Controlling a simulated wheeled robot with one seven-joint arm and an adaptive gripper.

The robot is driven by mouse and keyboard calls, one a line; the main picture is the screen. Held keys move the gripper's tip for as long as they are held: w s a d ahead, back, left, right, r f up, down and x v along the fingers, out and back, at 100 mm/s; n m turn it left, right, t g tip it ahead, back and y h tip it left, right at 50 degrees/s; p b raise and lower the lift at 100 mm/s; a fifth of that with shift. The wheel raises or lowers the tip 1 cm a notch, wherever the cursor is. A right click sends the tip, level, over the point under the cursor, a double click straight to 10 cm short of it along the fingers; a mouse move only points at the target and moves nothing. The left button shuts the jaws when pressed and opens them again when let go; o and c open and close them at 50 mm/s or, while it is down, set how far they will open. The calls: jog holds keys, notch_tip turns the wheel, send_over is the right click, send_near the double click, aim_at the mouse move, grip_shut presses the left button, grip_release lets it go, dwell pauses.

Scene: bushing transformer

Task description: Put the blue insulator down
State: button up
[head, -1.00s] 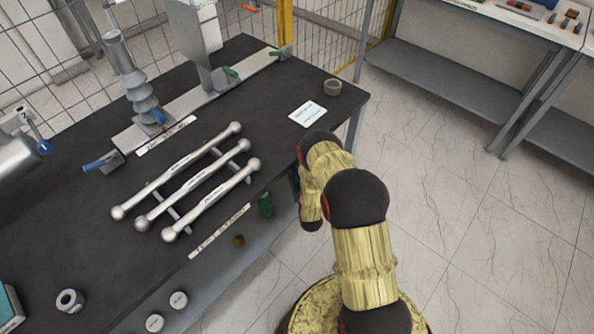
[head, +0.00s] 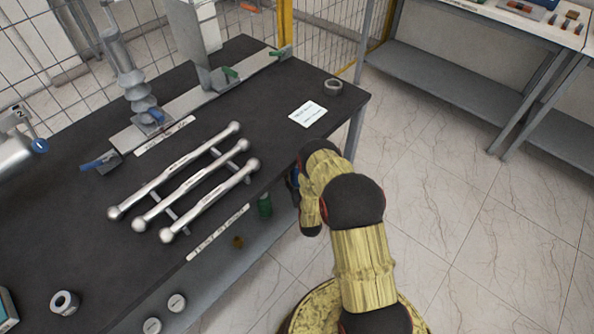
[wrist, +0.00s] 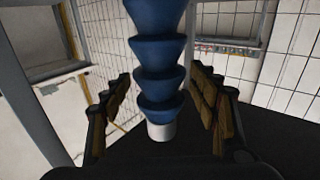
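The blue insulator (wrist: 158,48) is upright in the middle of the wrist view, with stacked flared blue discs and a pale base at its lower end. The insulator's top is cut off by the frame. In the head view my arm hangs beside the right front edge of the dark table (head: 75,232) and hides most of the gripper and the insulator.
On the table lie a silver three-bar rack (head: 187,190), a white card (head: 307,113), a grey ring (head: 333,87) and another ring (head: 64,303). A grey ribbed insulator (head: 130,75) stands at the back. A shelf bench (head: 445,90) stands beyond open floor.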

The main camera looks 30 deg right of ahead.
jog(key=shift+r, duration=0.15)
jog(key=p+v, duration=0.3)
jog(key=v, duration=0.9)
jog(key=shift+p, duration=0.35)
jog(key=shift+a, duration=0.1)
